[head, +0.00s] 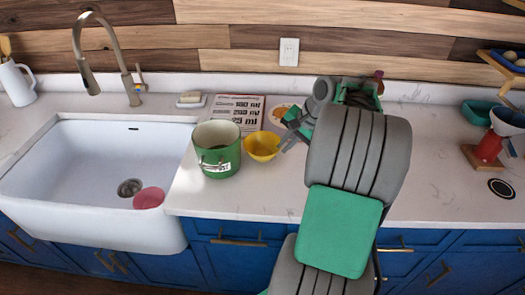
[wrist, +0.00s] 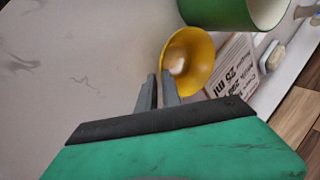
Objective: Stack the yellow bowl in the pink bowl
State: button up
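The yellow bowl (head: 262,146) stands on the counter just right of a green pot. It also shows in the wrist view (wrist: 197,62), with a pale patch inside that I cannot identify. My gripper (head: 284,142) is low at the bowl's right side. In the wrist view its fingertips (wrist: 159,76) are a small gap apart at the bowl's near rim, the right finger overlapping the rim and the left finger outside it. I cannot tell whether they touch the bowl. The pink bowl (head: 149,198) lies in the white sink, by the drain, and looks tilted.
The green pot (head: 217,160) stands close to the yellow bowl, between it and the sink (head: 75,165). A printed sheet (head: 236,109) lies behind. A faucet (head: 98,45) rises behind the sink. A red-based appliance (head: 487,148) stands at the right.

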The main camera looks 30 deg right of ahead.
aim_at(263, 150)
jog(key=x, duration=0.7)
jog(key=shift+w+p, duration=0.25)
jog(key=shift+p, duration=0.1)
jog(key=shift+d, duration=0.1)
grip_shut()
jog(key=shift+r, duration=0.15)
dwell(0.8)
